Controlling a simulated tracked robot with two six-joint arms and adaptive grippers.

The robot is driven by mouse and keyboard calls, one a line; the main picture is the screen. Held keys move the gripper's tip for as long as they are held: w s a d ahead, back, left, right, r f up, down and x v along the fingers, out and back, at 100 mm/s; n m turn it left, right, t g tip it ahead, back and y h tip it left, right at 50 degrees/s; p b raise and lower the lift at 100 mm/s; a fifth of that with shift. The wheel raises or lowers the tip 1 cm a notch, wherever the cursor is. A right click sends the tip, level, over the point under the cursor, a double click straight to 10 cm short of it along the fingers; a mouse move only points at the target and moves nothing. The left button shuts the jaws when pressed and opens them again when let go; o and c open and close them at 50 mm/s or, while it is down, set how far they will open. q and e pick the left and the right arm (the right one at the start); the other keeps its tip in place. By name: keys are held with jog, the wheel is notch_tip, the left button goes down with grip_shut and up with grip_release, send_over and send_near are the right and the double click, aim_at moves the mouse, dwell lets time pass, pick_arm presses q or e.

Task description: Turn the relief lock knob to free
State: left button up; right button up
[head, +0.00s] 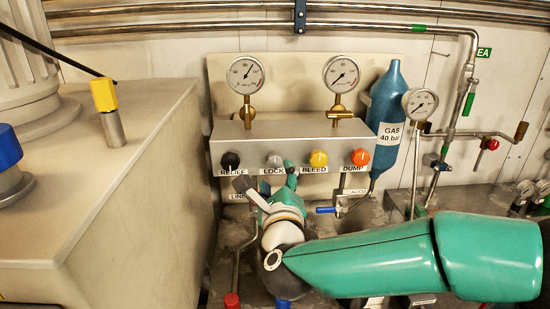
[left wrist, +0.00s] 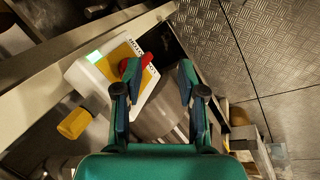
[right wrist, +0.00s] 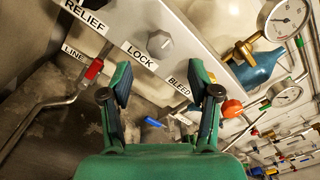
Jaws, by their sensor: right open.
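The grey lock knob (head: 274,160) sits on the front of the pale valve box (head: 300,131), above a label reading LOCK. It also shows in the right wrist view (right wrist: 160,43). A black knob (head: 230,161) above the RELIEF label is to its left. My right gripper (head: 268,182) is open and empty, just below and in front of the grey knob. In the right wrist view its fingers (right wrist: 159,75) are apart, with the knob beyond the gap; no contact shows. My left gripper (left wrist: 159,72) is open, over a white box with a red knob (left wrist: 131,66), out of the head view.
The yellow BLEED knob (head: 318,158) and orange DUMP knob (head: 360,157) are to the right. Two gauges (head: 245,75) (head: 341,74) stand on top. A blue gas bottle (head: 388,100) is beside the box. Blue-handled (head: 325,210) and red-handled (head: 231,300) pipework lies below.

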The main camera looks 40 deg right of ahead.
aim_at(275, 165)
jog(key=p+x, duration=0.1)
jog(key=x, duration=0.6)
jog(key=shift+w+d, duration=0.2)
jog(key=shift+c, duration=0.3)
grip_shut()
